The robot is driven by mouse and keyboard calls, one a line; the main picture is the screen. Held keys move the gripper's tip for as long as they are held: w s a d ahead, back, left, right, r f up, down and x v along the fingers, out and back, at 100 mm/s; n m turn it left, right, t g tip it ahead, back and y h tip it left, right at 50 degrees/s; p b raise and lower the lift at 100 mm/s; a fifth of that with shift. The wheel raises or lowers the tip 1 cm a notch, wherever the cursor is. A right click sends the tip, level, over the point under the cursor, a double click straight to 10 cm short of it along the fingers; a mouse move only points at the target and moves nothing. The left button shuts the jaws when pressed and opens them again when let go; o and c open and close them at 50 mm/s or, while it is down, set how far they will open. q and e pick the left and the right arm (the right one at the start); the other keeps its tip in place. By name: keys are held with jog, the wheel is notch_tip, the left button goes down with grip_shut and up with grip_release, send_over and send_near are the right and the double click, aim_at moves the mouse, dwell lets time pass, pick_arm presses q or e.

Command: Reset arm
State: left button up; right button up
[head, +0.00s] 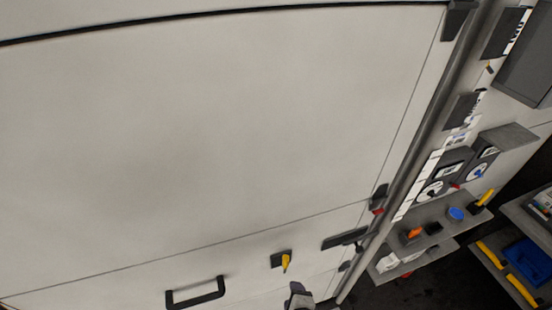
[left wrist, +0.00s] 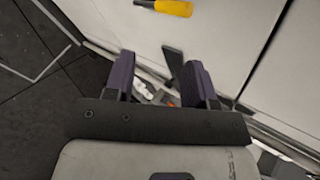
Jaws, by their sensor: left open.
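My left gripper (left wrist: 160,78) shows in the left wrist view, its two dark fingers wide apart with nothing between them. Beyond the fingers are a pale panel and a dark floor. A yellow-handled tool (left wrist: 174,7) is at the top edge of that view, beyond the fingers and apart from them. In the head view a grey piece (head: 298,297) shows at the bottom edge; I cannot tell whether it is part of my arm. My right gripper is in neither view.
A large pale panel (head: 200,130) fills most of the head view. It bears a black handle (head: 195,293) and a yellow-handled tool on a dark mount (head: 280,259). Shelves (head: 435,218) with small items stand at the right. A blue bin (head: 527,260) sits at the far right.

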pick_arm(q)
jog(key=a+r+n+g+h, duration=0.25)
jog(key=a+r+n, duration=0.35)
jog(key=r+n, duration=0.5)
jog(key=s+a+r+n+h, duration=0.1)
jog(key=s+a+n, duration=0.35)
jog(key=a, duration=0.35)
jog(key=s+a+f+n+g+y+p, duration=0.1)
jog(key=s+a+f+n, duration=0.15)
jog(key=s+a, duration=0.75)
jog(key=s+a+f+g, duration=0.2)
jog(key=s+f, duration=0.3)
jog(key=s, duration=0.3)
jog(key=shift+a+g+y+p, duration=0.35)
jog(key=shift+g+p, duration=0.05)
jog(key=shift+g, duration=0.05)
